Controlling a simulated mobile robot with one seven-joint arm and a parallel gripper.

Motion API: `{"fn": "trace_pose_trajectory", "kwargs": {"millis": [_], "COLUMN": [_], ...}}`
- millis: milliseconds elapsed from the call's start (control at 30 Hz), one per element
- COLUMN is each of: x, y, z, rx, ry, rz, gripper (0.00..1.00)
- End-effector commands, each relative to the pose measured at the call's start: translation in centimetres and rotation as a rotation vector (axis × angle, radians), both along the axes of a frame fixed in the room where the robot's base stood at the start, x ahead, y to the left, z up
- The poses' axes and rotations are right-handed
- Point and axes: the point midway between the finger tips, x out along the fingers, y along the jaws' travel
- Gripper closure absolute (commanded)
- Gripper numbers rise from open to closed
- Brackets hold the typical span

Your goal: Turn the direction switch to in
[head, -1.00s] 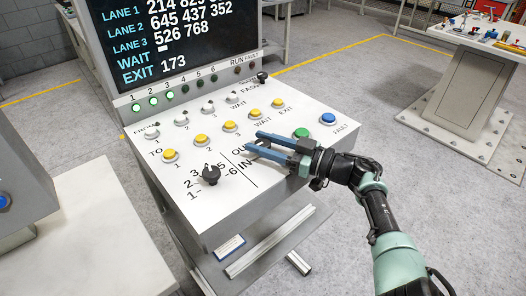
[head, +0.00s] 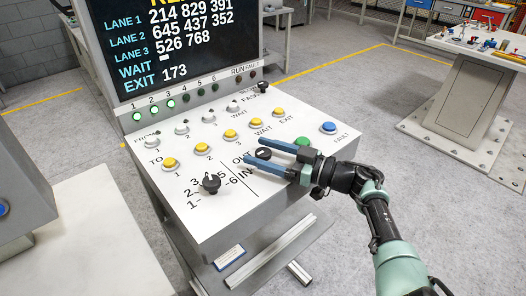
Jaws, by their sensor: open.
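The direction switch (head: 263,154) is a small black knob with a light mark, beside the OUT and IN labels on the sloping white console panel. OUT is printed above and IN below, to its left. My gripper (head: 254,150) is open, with one blue finger on the far side of the knob and one on the near side. I cannot tell whether the fingers touch it or hover above it, nor clearly which label the mark points to.
A black numbered selector knob (head: 211,183) stands to the left. Yellow buttons (head: 230,135) line the panel, with a green button (head: 302,142) by my gripper and a blue button (head: 328,128) at right. A display (head: 175,40) rises behind.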

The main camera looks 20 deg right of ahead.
Motion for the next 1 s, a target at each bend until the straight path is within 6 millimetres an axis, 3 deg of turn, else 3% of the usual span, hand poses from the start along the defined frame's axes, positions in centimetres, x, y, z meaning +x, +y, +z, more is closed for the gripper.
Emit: {"fn": "trace_pose_trajectory", "kwargs": {"millis": [167, 600, 1000], "x": [-1.4, -7.9, -9.4], "y": [-1.5, -7.5, -8.8], "z": [0.0, -0.1, 0.0], "rx": [0.001, -0.001, 0.000], "ry": [0.001, 0.001, 0.001], "rz": [-0.005, -0.002, 0.001], "gripper": [0.24, 0.24, 0.24]}}
